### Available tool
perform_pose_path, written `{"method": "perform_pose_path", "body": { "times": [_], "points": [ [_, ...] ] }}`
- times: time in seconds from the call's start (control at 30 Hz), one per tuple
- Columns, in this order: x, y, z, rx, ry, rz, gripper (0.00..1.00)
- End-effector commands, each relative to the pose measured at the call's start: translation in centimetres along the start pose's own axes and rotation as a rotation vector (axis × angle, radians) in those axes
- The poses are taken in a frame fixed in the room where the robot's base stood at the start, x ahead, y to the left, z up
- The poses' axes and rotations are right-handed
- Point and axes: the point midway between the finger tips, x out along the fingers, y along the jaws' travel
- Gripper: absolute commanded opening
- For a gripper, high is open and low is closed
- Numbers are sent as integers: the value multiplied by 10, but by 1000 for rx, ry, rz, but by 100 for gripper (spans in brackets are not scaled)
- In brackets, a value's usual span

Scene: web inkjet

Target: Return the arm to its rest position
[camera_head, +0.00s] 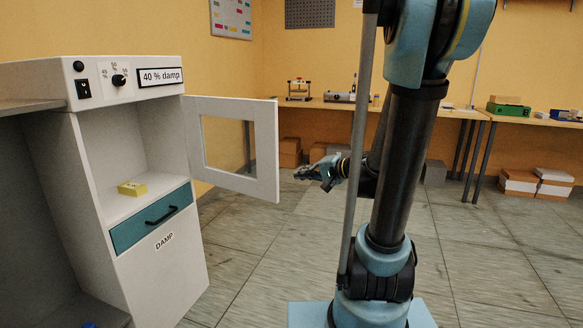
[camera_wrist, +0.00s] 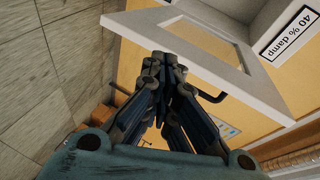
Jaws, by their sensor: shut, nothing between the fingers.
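My gripper (camera_head: 308,172) points left in the head view, in front of the open cabinet door (camera_head: 270,160) and apart from it in that picture. In the wrist view my gripper (camera_wrist: 165,60) has its fingers drawn together with nothing between them. The white door (camera_wrist: 262,95) with its window shows beyond the fingers there. My arm runs from the base at the bottom centre of the head view up out of the frame, and its lower part reaches back down to the gripper.
The white cabinet (camera_head: 160,250) labelled "40 % damp" stands at left, with a yellow block (camera_head: 132,188) inside on its floor. A teal drawer (camera_head: 130,232) below is shut. Workbenches (camera_head: 420,108) line the back wall, with boxes (camera_head: 520,182) beneath. The tiled floor (camera_head: 490,260) at right is clear.

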Motion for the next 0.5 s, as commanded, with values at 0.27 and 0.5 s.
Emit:
{"method": "perform_pose_path", "body": {
  "times": [0.27,0.5],
  "points": [
    [-25,42,52,-152,-105,267,0],
    [-63,83,86,-274,-189,503,0]
  ]
}}
